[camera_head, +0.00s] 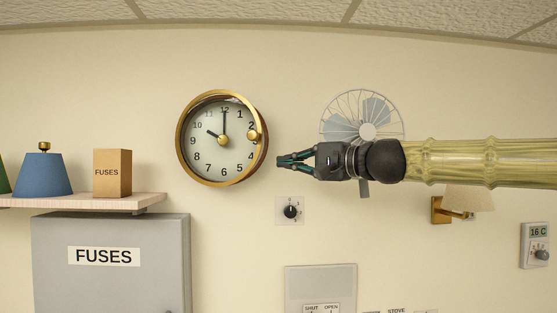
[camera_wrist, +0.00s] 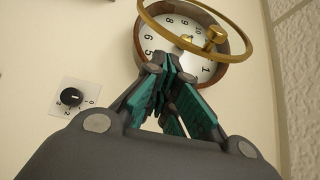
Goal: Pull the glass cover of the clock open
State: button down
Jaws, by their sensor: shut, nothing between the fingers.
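The round wall clock (camera_head: 216,153) has a white face and a brown case; it also shows at the top of the wrist view (camera_wrist: 168,34). Its glass cover has a gold rim (camera_head: 180,150) and a round gold knob (camera_head: 252,135) on the right side. In the wrist view the rim stands away from the case, so the cover looks partly open; the knob (camera_wrist: 215,36) is on this rim. My gripper (camera_head: 279,161) is shut and empty, just right of the clock and a little below the knob. In the wrist view its fingertips (camera_wrist: 171,64) overlap the clock's lower edge; contact is unclear.
A wall fan (camera_head: 367,131) is behind my gripper. A dial switch (camera_head: 290,211) is below it. A shelf (camera_head: 90,199) with a fuses box (camera_head: 112,173) and blue lampshade (camera_head: 44,176) is at left, above a grey fuse cabinet (camera_head: 110,285). A wall lamp (camera_head: 465,200) is at right.

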jog(key=p+x, duration=0.3)
jog(key=x, duration=0.4)
dwell(0.3)
jog(key=shift+w, duration=0.1)
